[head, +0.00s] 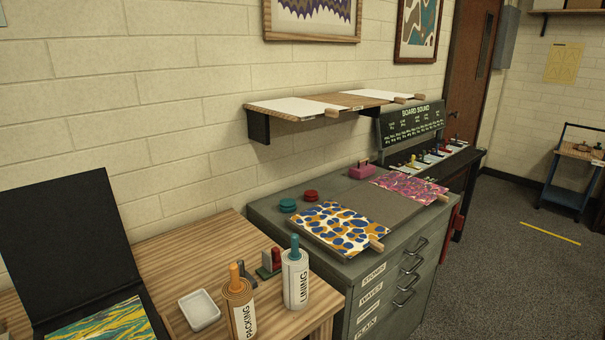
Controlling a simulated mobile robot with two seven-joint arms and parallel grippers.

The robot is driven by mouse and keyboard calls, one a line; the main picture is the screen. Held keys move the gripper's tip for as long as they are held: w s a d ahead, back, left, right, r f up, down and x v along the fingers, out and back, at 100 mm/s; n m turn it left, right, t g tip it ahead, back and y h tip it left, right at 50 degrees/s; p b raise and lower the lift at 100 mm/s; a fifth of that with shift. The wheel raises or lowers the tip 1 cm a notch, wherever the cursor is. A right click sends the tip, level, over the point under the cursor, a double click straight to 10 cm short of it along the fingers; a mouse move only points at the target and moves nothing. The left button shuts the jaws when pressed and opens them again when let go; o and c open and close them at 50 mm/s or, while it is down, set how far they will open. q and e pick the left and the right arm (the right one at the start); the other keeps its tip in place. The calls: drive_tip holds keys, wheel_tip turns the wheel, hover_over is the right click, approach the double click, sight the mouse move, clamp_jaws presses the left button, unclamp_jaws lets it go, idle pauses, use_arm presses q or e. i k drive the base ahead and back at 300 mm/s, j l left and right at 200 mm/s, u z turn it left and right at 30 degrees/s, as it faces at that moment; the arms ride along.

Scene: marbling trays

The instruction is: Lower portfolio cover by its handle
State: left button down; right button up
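The black portfolio lies on the wooden table at the left edge of the head view. Its cover (62,235) stands raised and leans back toward the brick wall. A marbled sheet (100,322) in teal, yellow and green lies in the open portfolio, cut off by the bottom of the picture. I cannot make out the cover's handle. Neither of my grippers is in view.
On the wooden table (180,243), right of the portfolio, stand a white dish (200,309), a PACKING roll (238,308) and a LINING roll (296,280). A grey drawer cabinet (385,290) with marbled sheets stands farther right. A wall shelf (259,127) hangs above.

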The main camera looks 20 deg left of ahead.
sight(64, 244)
drive_tip(key=i+u, duration=0.15)
drive_tip(key=u, duration=0.25)
drive_tip(key=i+l+u, duration=0.1)
drive_tip(key=u, duration=0.35)
drive_tip(key=l+u, duration=0.25)
drive_tip(key=u, duration=0.15)
drive_tip(key=i+l+u, duration=0.15)
drive_tip(key=u, duration=0.3)
